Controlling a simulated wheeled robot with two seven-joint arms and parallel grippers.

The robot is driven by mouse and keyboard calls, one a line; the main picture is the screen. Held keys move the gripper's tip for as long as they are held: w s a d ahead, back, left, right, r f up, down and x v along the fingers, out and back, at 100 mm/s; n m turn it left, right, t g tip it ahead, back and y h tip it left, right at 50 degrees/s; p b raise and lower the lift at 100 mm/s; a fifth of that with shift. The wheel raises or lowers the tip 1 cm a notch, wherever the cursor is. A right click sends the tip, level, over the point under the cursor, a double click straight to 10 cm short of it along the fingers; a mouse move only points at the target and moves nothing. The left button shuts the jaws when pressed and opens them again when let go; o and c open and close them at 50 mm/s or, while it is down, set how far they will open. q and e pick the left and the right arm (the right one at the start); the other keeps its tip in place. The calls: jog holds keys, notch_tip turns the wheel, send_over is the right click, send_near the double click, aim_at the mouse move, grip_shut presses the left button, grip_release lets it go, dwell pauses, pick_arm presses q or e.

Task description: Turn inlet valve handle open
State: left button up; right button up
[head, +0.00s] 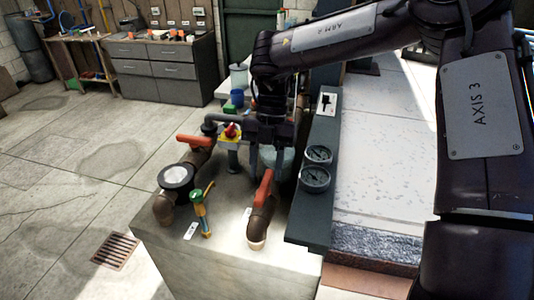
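Two valves with orange-red handles stand on the pale stone block. The nearer handle (264,187) sits on a brown pipe elbow (258,228) at the front. The farther handle (200,142) lies roughly crosswise on another brown pipe to the left. I cannot tell from the labels which one is the inlet. My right gripper (276,168) points down just behind the nearer handle. Its fingers look spread apart, with nothing held between them. It seems apart from the handle, though the exact gap is unclear. My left gripper is not in view.
A round black-rimmed gauge (176,177) and a green-yellow fitting (201,208) stand left of the nearer valve. A dark panel with two dials (315,178) rises close on the right. A yellow-and-red device (231,132) stands behind. Open floor lies left, with a drain grate (115,250).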

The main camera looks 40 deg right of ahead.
aim_at(268, 174)
jog(key=p+v, duration=0.2)
jog(key=v, duration=0.3)
dwell(0.4)
